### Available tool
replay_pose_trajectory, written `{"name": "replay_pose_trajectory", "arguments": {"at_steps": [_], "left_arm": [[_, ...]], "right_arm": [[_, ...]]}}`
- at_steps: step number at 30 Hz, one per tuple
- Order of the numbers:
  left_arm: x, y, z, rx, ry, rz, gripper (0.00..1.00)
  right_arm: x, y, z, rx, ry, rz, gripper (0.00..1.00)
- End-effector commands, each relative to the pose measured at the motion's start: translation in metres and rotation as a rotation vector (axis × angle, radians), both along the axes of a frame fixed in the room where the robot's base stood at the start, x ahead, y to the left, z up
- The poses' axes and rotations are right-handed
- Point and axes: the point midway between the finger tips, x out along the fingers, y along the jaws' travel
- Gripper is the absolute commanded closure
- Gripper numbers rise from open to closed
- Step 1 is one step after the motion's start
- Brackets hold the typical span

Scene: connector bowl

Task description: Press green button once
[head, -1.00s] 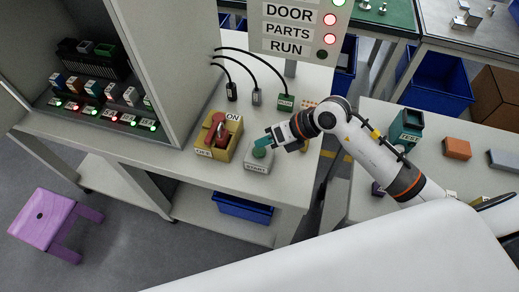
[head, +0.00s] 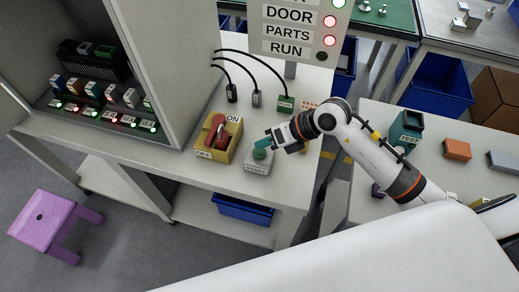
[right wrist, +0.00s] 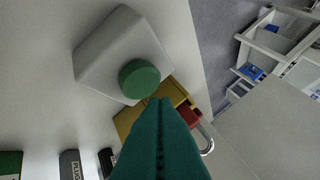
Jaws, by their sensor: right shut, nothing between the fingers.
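The green button (head: 260,153) sits on a grey box (head: 257,166) labelled START on the bench. In the right wrist view the round green button (right wrist: 139,78) stands on its pale box (right wrist: 112,58). My right gripper (head: 264,143) is shut with nothing in it. Its teal fingertips are right beside the button at its upper edge in the head view. In the right wrist view the shut fingers (right wrist: 160,106) end just below the button; I cannot tell whether they touch it. My left gripper is not in view.
A yellow switch box (head: 219,137) with a red handle and padlock stands left of the button. Cable plugs (head: 286,103) are behind it. A sign (head: 291,30) reads DOOR, PARTS, RUN. A cabinet with lit modules stands left. A purple stool (head: 49,222) is on the floor.

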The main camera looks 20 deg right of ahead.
Motion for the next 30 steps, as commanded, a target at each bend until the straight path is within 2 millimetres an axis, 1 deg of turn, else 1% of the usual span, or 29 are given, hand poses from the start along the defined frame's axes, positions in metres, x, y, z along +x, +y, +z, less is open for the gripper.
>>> {"name": "replay_pose_trajectory", "arguments": {"at_steps": [21,30], "left_arm": [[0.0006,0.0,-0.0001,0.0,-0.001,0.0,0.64],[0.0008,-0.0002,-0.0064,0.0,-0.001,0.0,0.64]], "right_arm": [[0.0,0.0,-0.0002,0.0,0.0,0.0,1.0],[-0.0001,-0.0001,-0.0089,0.0,0.0,0.0,1.0]]}}
